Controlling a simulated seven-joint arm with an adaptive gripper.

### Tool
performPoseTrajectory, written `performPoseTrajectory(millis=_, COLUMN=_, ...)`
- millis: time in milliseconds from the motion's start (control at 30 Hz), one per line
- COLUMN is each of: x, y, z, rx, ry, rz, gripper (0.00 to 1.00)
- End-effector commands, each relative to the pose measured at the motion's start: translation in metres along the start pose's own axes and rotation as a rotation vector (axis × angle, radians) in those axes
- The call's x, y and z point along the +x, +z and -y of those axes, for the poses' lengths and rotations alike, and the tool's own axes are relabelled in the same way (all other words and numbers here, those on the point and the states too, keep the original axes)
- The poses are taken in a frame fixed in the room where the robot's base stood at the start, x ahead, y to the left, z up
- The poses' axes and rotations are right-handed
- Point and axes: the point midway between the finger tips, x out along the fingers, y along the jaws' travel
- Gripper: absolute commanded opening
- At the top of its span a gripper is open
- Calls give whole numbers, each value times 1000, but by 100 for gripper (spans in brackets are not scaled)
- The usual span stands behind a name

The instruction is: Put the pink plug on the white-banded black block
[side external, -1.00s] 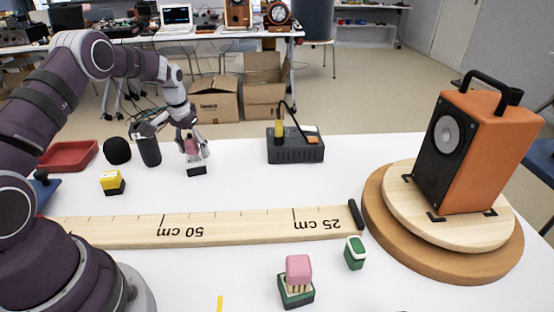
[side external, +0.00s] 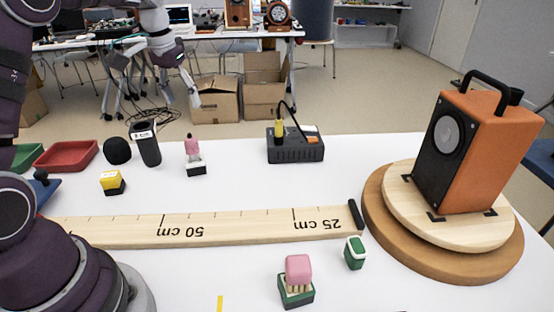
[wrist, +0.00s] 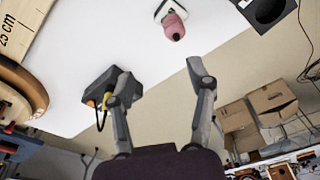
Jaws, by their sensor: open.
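The pink plug (side external: 192,147) stands upright on the white-banded black block (side external: 196,169) at the back left of the white table. In the wrist view the plug (wrist: 174,27) also shows against the block (wrist: 161,8); how deep it sits I cannot tell. My gripper (side external: 187,85) is raised above and behind them, beyond the table's far edge in the picture, clear of the plug. In the wrist view my gripper (wrist: 160,83) has its two fingers wide apart with nothing between them.
A black box (side external: 296,150) with a yellow plug and cable stands right of the block. A yellow-topped block (side external: 112,182), wooden ruler (side external: 250,225), pink-topped green block (side external: 298,275) and orange speaker (side external: 490,150) are nearer.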

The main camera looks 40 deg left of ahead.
Motion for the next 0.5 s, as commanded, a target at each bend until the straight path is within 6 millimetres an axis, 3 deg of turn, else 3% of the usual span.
performPoseTrajectory(millis=100, x=-39, y=26, z=-40, rx=83, ry=11, rz=-72, gripper=55)
performPoseTrajectory(millis=233, x=-67, y=76, z=-77, rx=178, ry=39, rz=-160, gripper=55)
performPoseTrajectory(millis=400, x=-72, y=142, z=-99, rx=280, ry=90, rz=-259, gripper=55)
performPoseTrajectory(millis=500, x=-65, y=164, z=-102, rx=315, ry=112, rz=-290, gripper=55)
